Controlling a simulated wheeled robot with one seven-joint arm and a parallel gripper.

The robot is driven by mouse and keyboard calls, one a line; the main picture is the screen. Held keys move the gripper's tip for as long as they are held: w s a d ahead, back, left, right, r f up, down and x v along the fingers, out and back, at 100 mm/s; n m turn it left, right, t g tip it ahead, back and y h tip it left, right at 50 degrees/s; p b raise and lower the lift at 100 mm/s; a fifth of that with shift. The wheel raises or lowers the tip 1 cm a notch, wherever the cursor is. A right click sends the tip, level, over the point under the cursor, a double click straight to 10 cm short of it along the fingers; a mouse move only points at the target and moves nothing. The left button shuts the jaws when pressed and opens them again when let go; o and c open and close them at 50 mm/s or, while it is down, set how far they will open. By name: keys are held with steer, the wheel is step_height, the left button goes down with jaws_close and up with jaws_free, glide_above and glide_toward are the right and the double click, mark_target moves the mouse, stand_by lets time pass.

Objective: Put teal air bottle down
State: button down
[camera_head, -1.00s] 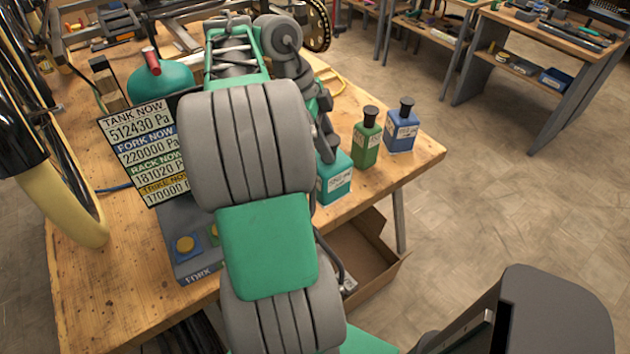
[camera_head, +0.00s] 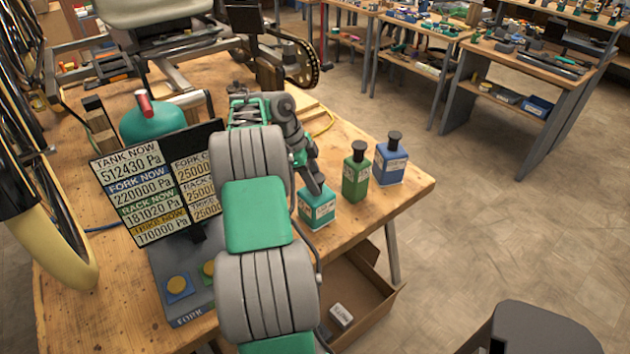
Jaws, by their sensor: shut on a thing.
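The teal air bottle (camera_head: 318,209) is a small square bottle with a white label. It is at the right part of the wooden workbench (camera_head: 390,213), left of the green bottle, and looks upright. My gripper (camera_head: 316,186) points down at its top and is shut on it. The bottle's neck and cap are hidden by my gripper. Whether its base touches the bench I cannot tell for sure.
A green bottle (camera_head: 356,172) and a blue bottle (camera_head: 390,160) stand close on the right. A pressure display (camera_head: 140,195) and a larger teal tank (camera_head: 153,124) stand left. An open cardboard box (camera_head: 368,290) is below the bench edge.

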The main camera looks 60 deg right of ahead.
steer(key=shift+f, duration=0.1)
steer(key=c, duration=0.8)
jaws_free()
steer(key=shift+r, duration=0.4)
steer(key=p+v, duration=1.1)
steer(key=shift+r, duration=0.3)
steer(key=shift+w, duration=0.15)
